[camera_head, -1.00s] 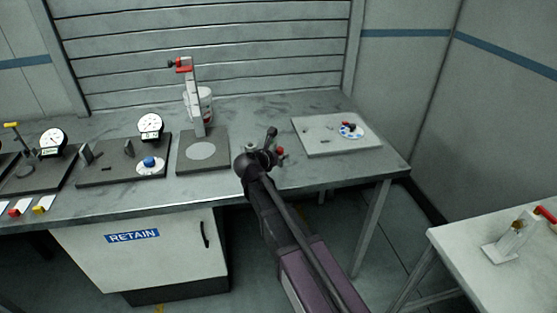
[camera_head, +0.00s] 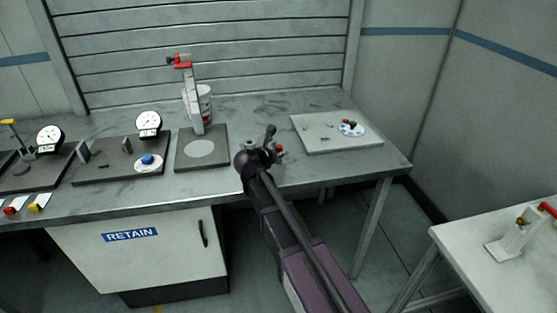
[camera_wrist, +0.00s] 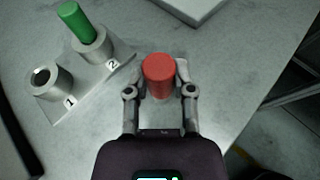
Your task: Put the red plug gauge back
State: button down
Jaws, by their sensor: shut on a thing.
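The red plug gauge (camera_wrist: 158,76) is a short red cylinder between the two fingers of my gripper (camera_wrist: 160,88). My gripper is shut on it above the grey bench. A small red end of it also shows beside my gripper in the head view (camera_head: 279,149). In the wrist view a metal holder plate (camera_wrist: 97,82) lies to the left, with two ring sockets. Socket 1 (camera_wrist: 50,84) is empty. Socket 2 (camera_wrist: 91,45) has a green plug gauge (camera_wrist: 75,22) standing in it. The red gauge is apart from both sockets. In the head view my arm hides most of the holder.
A dark stand (camera_head: 190,163) with a tall red-topped gauge (camera_head: 186,75) is left of my gripper. Dial gauges (camera_head: 149,124) stand farther left. A pale plate (camera_head: 350,145) with small parts lies right. The bench's front edge (camera_head: 330,183) is close.

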jog(key=shift+f+b, duration=0.4)
jog(key=shift+f, duration=0.35)
jog(key=shift+f, duration=0.1)
jog(key=shift+c, duration=2.4)
grip_release()
jog(key=shift+r, duration=0.2)
jog(key=shift+s+a+r, duration=0.1)
jog(key=shift+s, duration=0.2)
jog(key=p+v, duration=0.4)
jog(key=v, duration=0.5)
jog(key=shift+s+a+r, duration=0.1)
jog(key=shift+s+r, duration=0.1)
jog(key=shift+s, duration=0.05)
jog(key=shift+p+v, duration=0.3)
jog(key=shift+v, duration=0.55)
jog(key=shift+f, duration=0.15)
